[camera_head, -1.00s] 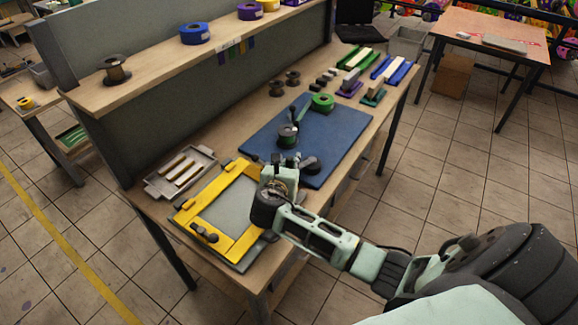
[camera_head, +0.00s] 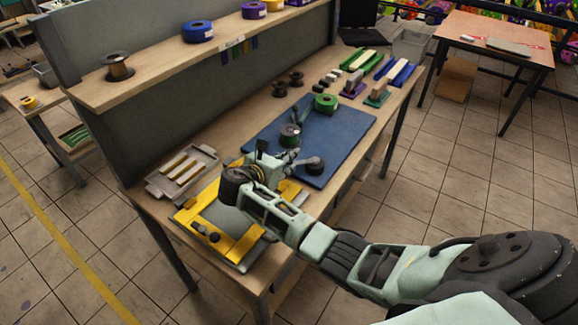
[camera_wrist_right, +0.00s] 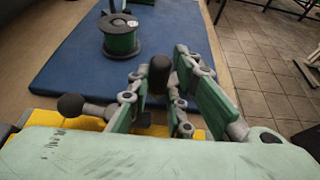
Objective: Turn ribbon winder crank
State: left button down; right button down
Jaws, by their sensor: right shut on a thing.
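The ribbon winder's spool (camera_head: 290,135), wound with green ribbon, stands upright on the blue mat (camera_head: 345,135); it also shows in the right wrist view (camera_wrist_right: 120,36), beyond my fingers and to their left. My right gripper (camera_head: 285,163) is low over the near-left part of the mat. In the wrist view its fingers (camera_wrist_right: 158,95) stand on either side of a dark knob (camera_wrist_right: 160,73), which I take as the crank handle. The lower part of the crank is hidden by the fingers. My left gripper is not in view.
A yellow frame (camera_head: 188,215) lies partly under my right arm. A tray (camera_head: 152,184) with pale bars is left of it. A green ribbon roll (camera_head: 326,103) sits at the back of the mat. A shelf (camera_head: 155,83) with spools runs along the back.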

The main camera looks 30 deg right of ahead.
jog(key=shift+w+d+r+m+g+h, duration=0.15)
jog(key=shift+w+m+g+h, duration=0.15)
jog(key=shift+w+m+g, duration=0.15)
jog(key=c, duration=1.6)
grip_release()
jog(key=v, duration=1.2)
jog(key=shift+c, duration=0.3)
